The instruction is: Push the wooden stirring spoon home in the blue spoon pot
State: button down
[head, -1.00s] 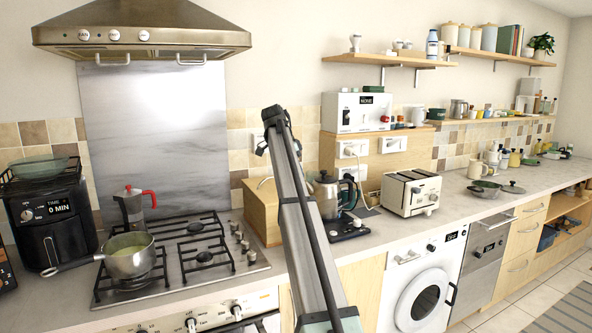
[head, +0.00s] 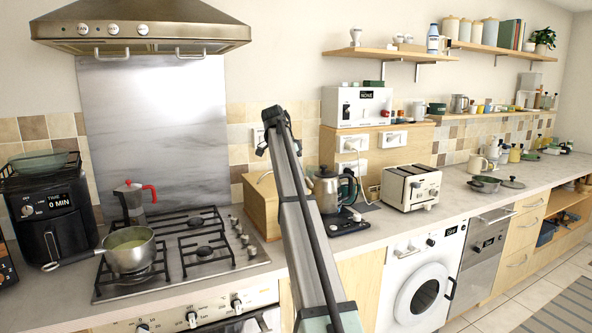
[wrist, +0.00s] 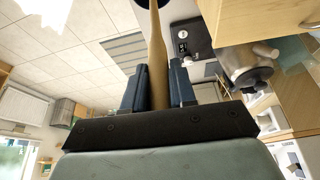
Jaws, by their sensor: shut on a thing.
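In the wrist view, the wooden spoon (wrist: 157,38) stands between the two blue-grey fingers of my gripper (wrist: 159,68). My gripper is shut on its pale wooden shaft. The shaft runs up to the top edge of the picture, where a dark rounded shape (wrist: 150,4) is cut off. I cannot tell whether that shape is the blue spoon pot. In the head view my arm's links rise in the middle, and the gripper and spoon are not clearly visible. I cannot make out the pot there.
A toaster (head: 410,187) is further right. The hob (head: 185,250) with a saucepan (head: 128,252) is left. Some bare counter lies near the toaster.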

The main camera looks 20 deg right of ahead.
jog(key=shift+f, duration=4.45)
jog(key=c, duration=0.8)
grip_release()
jog(key=v, duration=1.3)
jog(key=shift+a+r, duration=0.1)
jog(key=shift+r, duration=0.25)
